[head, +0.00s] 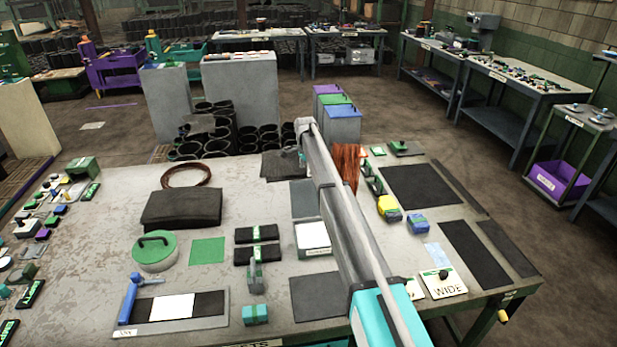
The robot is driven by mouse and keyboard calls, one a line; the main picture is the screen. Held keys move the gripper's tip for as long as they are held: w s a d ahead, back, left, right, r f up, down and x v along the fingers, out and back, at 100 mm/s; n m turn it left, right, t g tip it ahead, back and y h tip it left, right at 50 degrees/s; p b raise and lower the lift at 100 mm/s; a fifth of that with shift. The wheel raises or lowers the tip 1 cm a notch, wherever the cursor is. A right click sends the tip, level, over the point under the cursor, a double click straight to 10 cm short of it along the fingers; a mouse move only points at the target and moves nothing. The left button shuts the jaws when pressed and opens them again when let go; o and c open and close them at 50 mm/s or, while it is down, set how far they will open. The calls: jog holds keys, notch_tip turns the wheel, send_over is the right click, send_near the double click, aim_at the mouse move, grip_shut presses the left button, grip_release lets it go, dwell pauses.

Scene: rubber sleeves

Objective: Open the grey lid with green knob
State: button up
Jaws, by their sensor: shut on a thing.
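My arm reaches from the lower right over the workbench to its far side. My gripper (302,156) is at the arm's end, small and partly hidden by the arm. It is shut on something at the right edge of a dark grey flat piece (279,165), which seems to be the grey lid. I cannot make out the green knob; the jaws and arm cover that spot. Whether the lid is raised or tilted cannot be told.
A round green lid with a dark handle (155,250) sits at the left of the bench (240,185). A black folded cloth (181,209) lies behind it. Reddish bristles (345,168) stand right beside my arm. Tall lidded bins (342,124) stand beyond the bench.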

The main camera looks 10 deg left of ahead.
jog(key=shift+w+a, duration=0.15)
jog(key=shift+w, duration=0.5)
jog(key=shift+w+a+r+p, duration=0.15)
jog(key=shift+w+a, duration=0.05)
jog(key=shift+w, duration=0.6)
jog(key=shift+w+a+r+p, duration=0.1)
jog(key=shift+w+a, duration=0.15)
jog(key=shift+w, duration=0.6)
jog(key=shift+w+a+r+p, duration=0.15)
jog(key=shift+w+a, duration=0.05)
jog(key=shift+w, duration=0.6)
jog(key=shift+r, duration=0.1)
